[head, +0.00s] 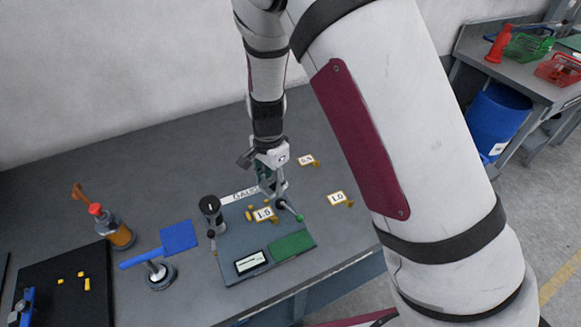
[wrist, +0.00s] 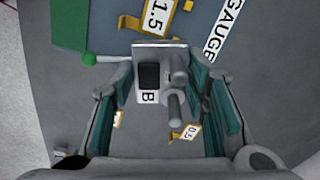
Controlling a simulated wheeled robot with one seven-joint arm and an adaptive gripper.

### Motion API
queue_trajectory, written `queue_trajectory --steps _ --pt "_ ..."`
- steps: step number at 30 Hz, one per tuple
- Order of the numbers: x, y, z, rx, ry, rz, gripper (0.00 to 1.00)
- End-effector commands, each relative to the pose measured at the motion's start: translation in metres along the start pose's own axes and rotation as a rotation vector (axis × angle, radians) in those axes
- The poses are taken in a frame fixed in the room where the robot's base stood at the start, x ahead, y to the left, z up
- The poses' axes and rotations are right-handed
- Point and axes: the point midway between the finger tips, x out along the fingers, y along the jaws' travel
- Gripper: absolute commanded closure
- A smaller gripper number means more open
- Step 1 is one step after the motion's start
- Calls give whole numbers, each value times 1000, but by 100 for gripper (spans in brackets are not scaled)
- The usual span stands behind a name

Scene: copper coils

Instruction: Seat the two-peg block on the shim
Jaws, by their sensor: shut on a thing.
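My gripper (head: 270,183) is over the back right part of the gauge plate in the head view. In the wrist view its teal-padded fingers (wrist: 163,70) are shut on a grey block (wrist: 143,50) with a white B label and a black square. Grey pegs stick out from the block; I take it for the two-peg block. Brass shims carry number labels: the 1.5 shim (head: 263,214) is on the plate, just in front of the gripper. The 1.0 shim (head: 337,198) and 0.5 shim (head: 307,160) lie on the table to the right. The block's underside is hidden.
The grey gauge plate (head: 235,235) bears a display (head: 251,261), a green pad (head: 292,245) and a green-tipped lever (head: 299,217). A black-topped cylinder (head: 210,206) stands at its left. Further left are a blue paddle (head: 178,236) and an amber bottle (head: 119,234).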

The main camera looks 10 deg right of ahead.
Motion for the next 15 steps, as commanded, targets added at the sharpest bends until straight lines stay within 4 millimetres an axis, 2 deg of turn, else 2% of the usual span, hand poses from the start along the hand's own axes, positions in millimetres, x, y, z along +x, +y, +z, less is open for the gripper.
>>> queue_trajectory --steps 1,6,15 --pt "0 1 11 54 2 1 90" --pt "2 2 34 217 4 -1 90" --pt "9 2 43 304 5 -1 90"
